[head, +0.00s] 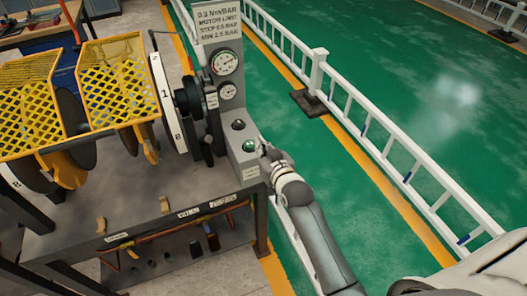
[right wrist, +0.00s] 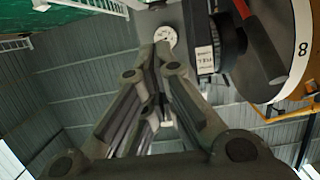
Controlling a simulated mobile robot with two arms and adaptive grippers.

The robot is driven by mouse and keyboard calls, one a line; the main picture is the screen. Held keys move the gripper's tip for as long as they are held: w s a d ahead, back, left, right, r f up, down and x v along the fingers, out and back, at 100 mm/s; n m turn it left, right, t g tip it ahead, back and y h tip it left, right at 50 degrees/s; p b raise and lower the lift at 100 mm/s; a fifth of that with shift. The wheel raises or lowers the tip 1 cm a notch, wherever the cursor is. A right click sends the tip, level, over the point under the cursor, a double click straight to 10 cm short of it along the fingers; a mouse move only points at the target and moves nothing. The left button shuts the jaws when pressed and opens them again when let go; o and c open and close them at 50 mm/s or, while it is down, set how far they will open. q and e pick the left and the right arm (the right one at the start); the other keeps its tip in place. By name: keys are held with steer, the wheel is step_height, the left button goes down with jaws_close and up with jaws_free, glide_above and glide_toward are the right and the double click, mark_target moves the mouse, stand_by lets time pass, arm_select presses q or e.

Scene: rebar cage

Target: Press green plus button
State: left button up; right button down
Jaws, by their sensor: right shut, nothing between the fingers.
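The green button (head: 249,145) sits on the sloped top of a grey control box (head: 243,165). A dark button (head: 238,125) is just behind it on the same box. My right gripper (head: 263,149) is at the right edge of the box, its tip close beside the green button; I cannot tell if they touch. In the right wrist view its fingers (right wrist: 160,62) are shut and empty, and the buttons cannot be made out there. I cannot make out a plus mark on the green button. My left gripper is out of view.
Two pressure gauges (head: 226,62) and a sign (head: 219,22) stand above the buttons. Left are a black hub, a numbered white disc (head: 167,100) and yellow mesh guards (head: 115,80) on a bench. A white railing (head: 375,135) runs along the green floor at right.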

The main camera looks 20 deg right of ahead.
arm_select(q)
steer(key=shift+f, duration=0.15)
arm_select(e)
steer(key=shift+v, duration=0.85)
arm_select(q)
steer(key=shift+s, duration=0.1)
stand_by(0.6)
